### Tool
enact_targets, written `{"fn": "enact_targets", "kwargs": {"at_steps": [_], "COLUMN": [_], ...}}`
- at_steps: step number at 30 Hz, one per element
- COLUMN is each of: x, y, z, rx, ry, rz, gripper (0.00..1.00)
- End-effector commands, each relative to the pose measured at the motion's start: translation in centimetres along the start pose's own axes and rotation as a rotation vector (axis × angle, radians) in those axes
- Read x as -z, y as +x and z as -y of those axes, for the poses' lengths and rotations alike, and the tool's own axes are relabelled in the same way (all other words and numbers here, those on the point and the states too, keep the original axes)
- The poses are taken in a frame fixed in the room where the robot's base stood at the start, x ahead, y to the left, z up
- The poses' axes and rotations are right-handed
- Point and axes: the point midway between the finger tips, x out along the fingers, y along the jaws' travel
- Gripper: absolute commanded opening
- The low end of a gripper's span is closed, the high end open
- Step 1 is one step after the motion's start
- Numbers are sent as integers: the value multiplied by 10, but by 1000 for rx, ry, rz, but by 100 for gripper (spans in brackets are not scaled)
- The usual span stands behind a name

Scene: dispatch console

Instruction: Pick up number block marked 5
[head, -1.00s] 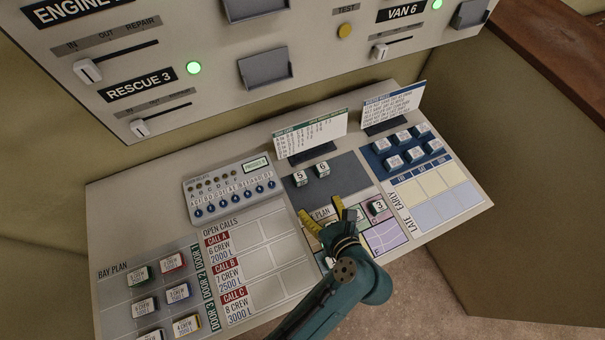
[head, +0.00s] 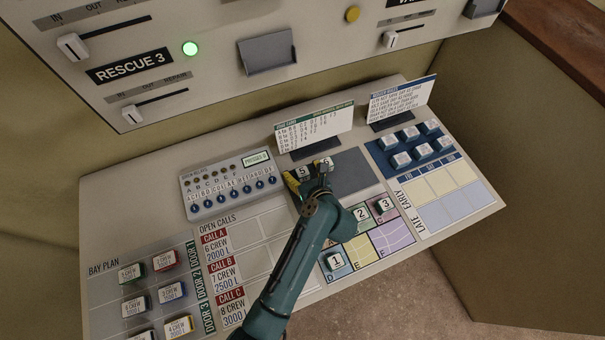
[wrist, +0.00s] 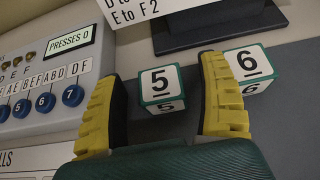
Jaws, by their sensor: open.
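The number block marked 5 (wrist: 162,88) is a white cube with green edges, standing on the dark grey pad. In the wrist view it sits between the fingers of my gripper (wrist: 162,105), toward their tips. My gripper is open, with yellow fingers, and a gap shows on each side of the block. The right finger is close to the number block marked 6 (wrist: 248,68); I cannot tell if they touch. In the head view the block marked 5 (head: 303,172) shows just beyond my gripper (head: 307,180), which partly hides the block marked 6 (head: 325,164).
Blocks marked 1 (head: 335,261), 2 (head: 361,213) and 3 (head: 384,205) stand on the coloured plan at the front. A standing card (head: 314,128) rises behind the pad. A panel with blue knobs (head: 230,185) lies to the left. The pad's right part is clear.

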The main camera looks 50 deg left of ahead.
Motion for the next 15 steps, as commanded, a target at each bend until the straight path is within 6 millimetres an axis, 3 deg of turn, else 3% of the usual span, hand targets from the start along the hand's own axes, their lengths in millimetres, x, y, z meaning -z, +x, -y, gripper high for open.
{"fn": "enact_targets", "kwargs": {"at_steps": [3, 12, 15], "x": [0, 0, 0], "y": [-1, -1, -1], "z": [0, 0, 0], "rx": [0, 0, 0], "ry": [0, 0, 0], "rz": [0, 0, 0], "gripper": [72, 15, 13]}}
